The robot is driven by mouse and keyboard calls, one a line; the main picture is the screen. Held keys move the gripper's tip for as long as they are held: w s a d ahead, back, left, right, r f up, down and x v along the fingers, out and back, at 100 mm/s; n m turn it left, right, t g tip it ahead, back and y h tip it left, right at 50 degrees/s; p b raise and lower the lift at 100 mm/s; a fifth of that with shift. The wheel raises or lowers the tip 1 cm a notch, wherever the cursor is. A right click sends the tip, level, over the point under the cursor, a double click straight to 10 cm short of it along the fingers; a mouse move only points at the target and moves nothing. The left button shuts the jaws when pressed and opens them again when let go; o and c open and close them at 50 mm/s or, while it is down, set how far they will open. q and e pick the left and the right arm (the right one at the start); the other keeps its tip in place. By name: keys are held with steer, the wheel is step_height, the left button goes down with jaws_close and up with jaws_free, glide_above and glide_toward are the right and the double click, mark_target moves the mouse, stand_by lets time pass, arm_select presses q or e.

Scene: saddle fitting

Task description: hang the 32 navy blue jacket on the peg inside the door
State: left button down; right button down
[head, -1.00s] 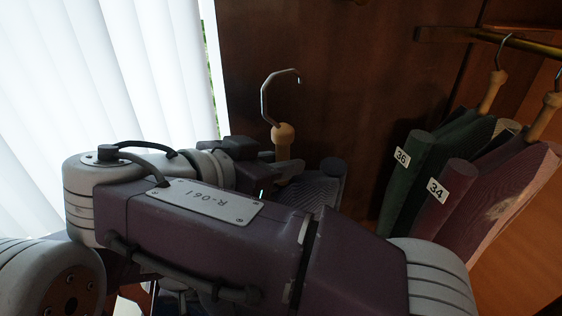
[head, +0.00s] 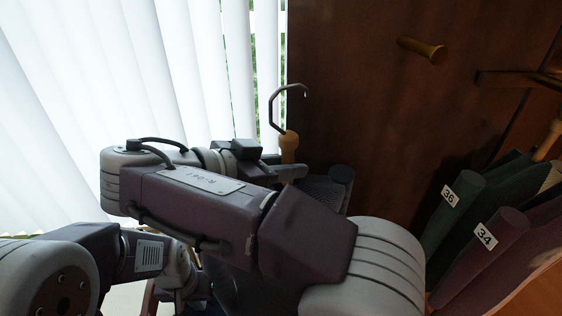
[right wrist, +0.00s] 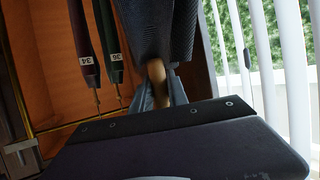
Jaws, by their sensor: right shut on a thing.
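My right gripper (head: 272,168) is shut on the wooden neck (head: 289,146) of a hanger whose metal hook (head: 272,108) points up. The dark navy jacket (head: 325,190) hangs from it, mostly hidden behind my right arm; its number is not visible. In the right wrist view the right gripper (right wrist: 158,88) grips the hanger neck (right wrist: 157,70) and the jacket (right wrist: 158,30) extends beyond. A brass peg (head: 424,50) sticks out of the brown wooden panel at upper right, above and right of the hook, apart from it. My left gripper (head: 178,285) is low at left, partly hidden, its jaws unclear.
A green jacket tagged 36 (head: 462,203) and a maroon one tagged 34 (head: 500,240) hang at right beside a brass rail (head: 515,78). In the wrist view the green one (right wrist: 108,42) and maroon one (right wrist: 83,45) show left. White blinds (head: 140,70) cover the left.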

steer(key=w+d+r+m+g+h+p, duration=0.2)
steer(key=w+d+r+m+g+p, duration=0.3)
steer(key=r+p, duration=0.65)
steer(key=s+r+b+x, duration=0.1)
steer(key=b+x, duration=0.2)
steer(key=x, duration=0.5)
steer(key=s+d+b+x, duration=0.1)
steer(key=s+b+x, duration=0.1)
steer(key=x, duration=0.7)
steer(key=shift+d+r+b, duration=0.3)
steer(key=shift+d+b, duration=0.15)
steer(key=shift+b, duration=0.2)
steer(key=shift+s, duration=0.15)
